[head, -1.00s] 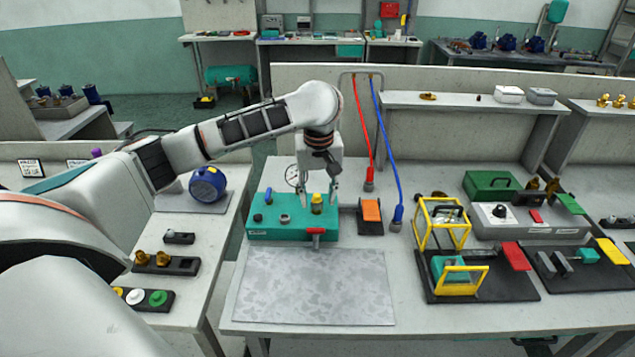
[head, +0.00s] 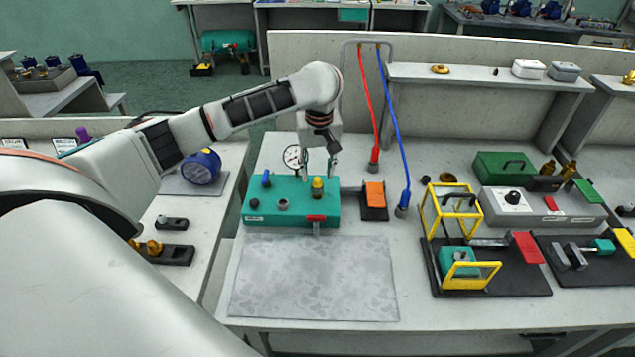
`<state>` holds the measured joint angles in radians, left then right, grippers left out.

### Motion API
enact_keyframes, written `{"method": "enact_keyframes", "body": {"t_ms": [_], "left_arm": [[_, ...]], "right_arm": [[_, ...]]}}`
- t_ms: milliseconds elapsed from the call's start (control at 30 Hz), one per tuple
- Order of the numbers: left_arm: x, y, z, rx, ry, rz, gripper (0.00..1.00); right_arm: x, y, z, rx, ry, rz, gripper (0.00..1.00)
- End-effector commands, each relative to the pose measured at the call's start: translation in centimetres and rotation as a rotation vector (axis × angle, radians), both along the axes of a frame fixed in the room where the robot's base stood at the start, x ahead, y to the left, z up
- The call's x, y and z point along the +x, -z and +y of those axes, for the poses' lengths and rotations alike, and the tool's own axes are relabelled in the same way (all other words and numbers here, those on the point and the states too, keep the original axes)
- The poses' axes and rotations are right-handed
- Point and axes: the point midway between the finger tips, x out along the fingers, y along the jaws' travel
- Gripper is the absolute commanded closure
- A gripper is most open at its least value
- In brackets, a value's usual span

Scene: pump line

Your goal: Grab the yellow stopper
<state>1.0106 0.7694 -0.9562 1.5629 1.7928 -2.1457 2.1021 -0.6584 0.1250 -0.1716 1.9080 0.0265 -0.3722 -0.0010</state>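A small yellow stopper (head: 318,187) stands upright on the top of the teal box (head: 262,215), toward its back right. My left gripper (head: 318,174) points down over the box with its two fingers apart. One finger is on each side of the stopper in the picture, with the tips around its upper part. I cannot tell whether they touch it, and nothing is visibly held. My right gripper is out of view.
A round gauge (head: 293,157) stands behind the teal box. An orange-topped black block (head: 375,196) and blue hose (head: 394,125) are to the right. A grey mat (head: 315,278) in front is bare. Yellow frames (head: 450,210) stand farther right.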

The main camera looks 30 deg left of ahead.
Motion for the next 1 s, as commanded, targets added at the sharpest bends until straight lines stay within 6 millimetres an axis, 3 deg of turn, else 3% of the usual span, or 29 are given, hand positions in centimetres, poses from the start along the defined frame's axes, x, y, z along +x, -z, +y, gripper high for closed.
{"method": "enact_keyframes", "body": {"t_ms": [167,433,467,567,600,1000], "left_arm": [[0.1,2.1,0.2,-0.001,-0.001,0.002,0.61],[0.2,2.4,0.2,-0.001,-0.001,-0.001,0.61],[0.2,2.4,0.2,0.000,-0.001,0.000,0.64],[0.2,2.4,0.2,0.000,-0.001,0.000,0.90],[0.2,2.4,0.2,0.000,-0.001,0.000,0.92],[0.2,2.4,0.2,0.001,-0.001,0.001,0.93]], "right_arm": [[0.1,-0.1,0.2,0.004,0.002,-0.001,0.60],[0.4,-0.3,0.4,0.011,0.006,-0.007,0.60],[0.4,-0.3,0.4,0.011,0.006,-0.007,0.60],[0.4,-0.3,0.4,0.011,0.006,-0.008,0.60],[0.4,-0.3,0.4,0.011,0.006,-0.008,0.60],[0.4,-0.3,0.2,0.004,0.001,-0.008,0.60]]}}
